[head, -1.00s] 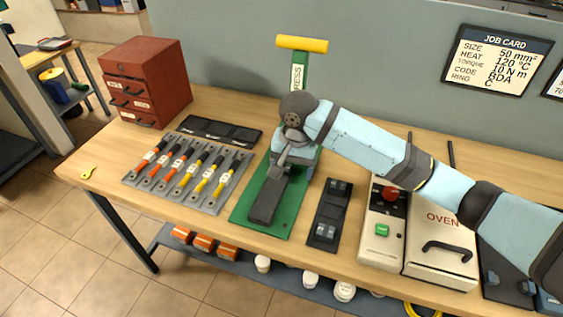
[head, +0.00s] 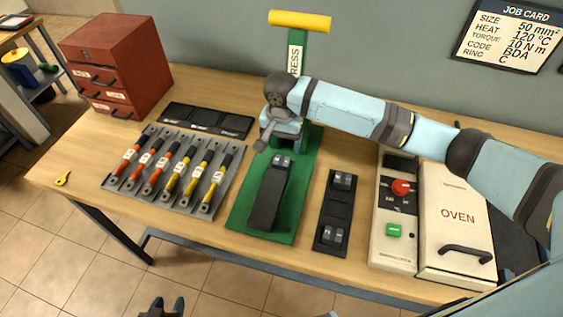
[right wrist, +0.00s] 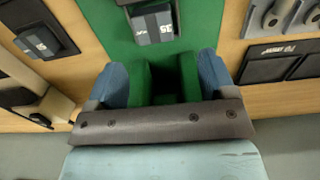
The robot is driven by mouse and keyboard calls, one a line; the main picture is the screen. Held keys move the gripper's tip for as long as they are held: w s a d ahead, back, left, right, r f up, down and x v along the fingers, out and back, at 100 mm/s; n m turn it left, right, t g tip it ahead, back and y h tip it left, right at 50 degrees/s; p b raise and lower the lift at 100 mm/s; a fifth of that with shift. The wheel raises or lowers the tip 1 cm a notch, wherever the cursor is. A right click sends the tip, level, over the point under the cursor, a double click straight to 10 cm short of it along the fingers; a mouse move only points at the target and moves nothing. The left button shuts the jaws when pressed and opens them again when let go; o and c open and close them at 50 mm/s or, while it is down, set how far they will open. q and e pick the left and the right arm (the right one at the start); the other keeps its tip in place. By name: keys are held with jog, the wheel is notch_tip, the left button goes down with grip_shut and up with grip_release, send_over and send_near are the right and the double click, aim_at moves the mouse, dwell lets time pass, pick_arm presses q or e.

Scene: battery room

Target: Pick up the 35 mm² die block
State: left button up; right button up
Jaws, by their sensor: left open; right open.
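A small dark die block with a pale label (head: 283,162) sits on the dark bar of the green press (head: 241,205). In the right wrist view this block (right wrist: 152,25) lies just beyond my fingers; its label seems to read 35, but is turned and small. My right gripper (head: 271,142) is open over the press base, behind the block and apart from it. My left gripper (head: 168,306) is open and empty at the bottom edge of the head view.
A black die rack (head: 337,208) right of the press holds two more blocks. The oven (head: 458,190) and its control box (head: 393,250) stand further right. A grey cable-lug board (head: 149,196), black trays (head: 205,120) and a red drawer cabinet (head: 118,62) are left.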

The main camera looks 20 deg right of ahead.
aim_at(282, 158)
jog(key=f, duration=0.2)
jog(key=s+f, duration=0.1)
jog(key=f, duration=0.1)
jog(key=shift+f, duration=0.85)
jog(key=shift+r, duration=0.1)
jog(key=c, duration=1.2)
jog(key=shift+r, duration=0.1)
